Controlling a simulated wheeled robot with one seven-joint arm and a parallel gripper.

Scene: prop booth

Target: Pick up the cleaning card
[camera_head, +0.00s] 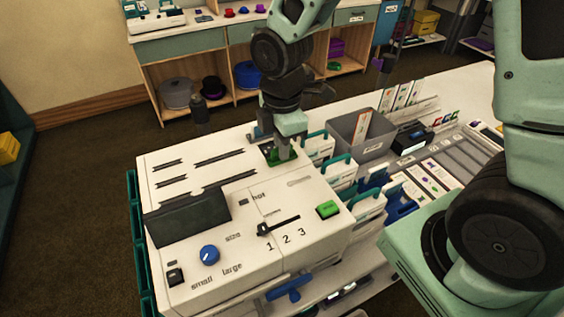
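My gripper (278,152) points down at the back right of the white machine's top (160,230), by a small dark green part. Its fingertips are small and partly hidden, so I cannot tell whether it is open or shut, or whether it touches the green part. I cannot make out for certain which thing is the cleaning card. A white card with an orange mark (362,127) stands tilted in a grey bin (375,150), right of my gripper. Several other upright white cards (402,95) stand behind the bin.
The machine carries a blue knob (209,254), a black slider (264,229), a green button (327,209) and a raised dark panel (188,217). Teal-handled white packs (342,172) line its right side. A grey sorting tray (455,165) lies further right. Wooden shelves (190,75) stand behind.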

